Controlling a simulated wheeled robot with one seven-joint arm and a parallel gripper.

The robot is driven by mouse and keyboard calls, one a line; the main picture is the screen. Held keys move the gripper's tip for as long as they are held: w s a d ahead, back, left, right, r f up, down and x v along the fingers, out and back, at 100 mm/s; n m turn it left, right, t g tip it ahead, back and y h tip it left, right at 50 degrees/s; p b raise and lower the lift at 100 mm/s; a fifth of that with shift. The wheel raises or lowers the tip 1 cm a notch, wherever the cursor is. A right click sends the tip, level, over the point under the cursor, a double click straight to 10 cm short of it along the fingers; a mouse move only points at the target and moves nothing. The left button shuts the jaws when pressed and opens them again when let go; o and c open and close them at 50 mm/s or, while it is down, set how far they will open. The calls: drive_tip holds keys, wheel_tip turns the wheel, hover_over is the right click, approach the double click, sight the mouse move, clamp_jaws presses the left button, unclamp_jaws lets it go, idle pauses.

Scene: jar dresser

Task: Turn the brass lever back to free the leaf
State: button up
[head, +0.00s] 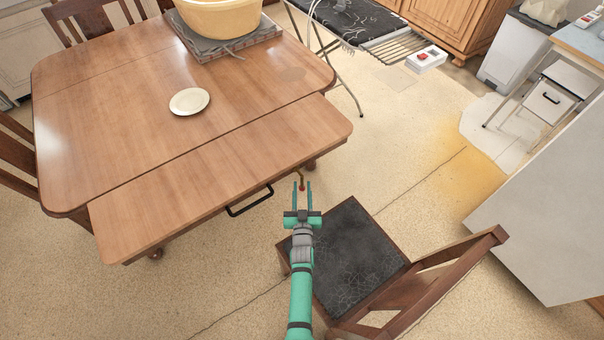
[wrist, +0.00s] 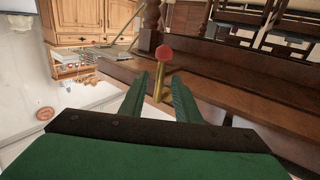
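The brass lever (head: 301,176) stands out near the right end of the table leaf's front edge, with a red knob at its tip. In the wrist view the lever's brass stem (wrist: 158,88) and red knob (wrist: 164,52) show between and just beyond my fingertips. My gripper (head: 302,185) is open, its two green fingers apart on either side of the lever's line; I cannot tell whether either touches it. The wooden leaf (head: 220,180) lies level with the tabletop (head: 130,120). A black bar handle (head: 250,201) is on its front edge. The lever's pivot is unclear.
A chair with a black seat (head: 355,250) stands close at the right of my arm. A white plate (head: 189,101) and a yellow basin (head: 220,18) are on the table. An ironing board (head: 355,20) stands behind. Floor right of the table is mostly clear.

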drive_tip(key=w, duration=0.7)
clamp_jaws()
drive_tip(key=shift+d, duration=0.1)
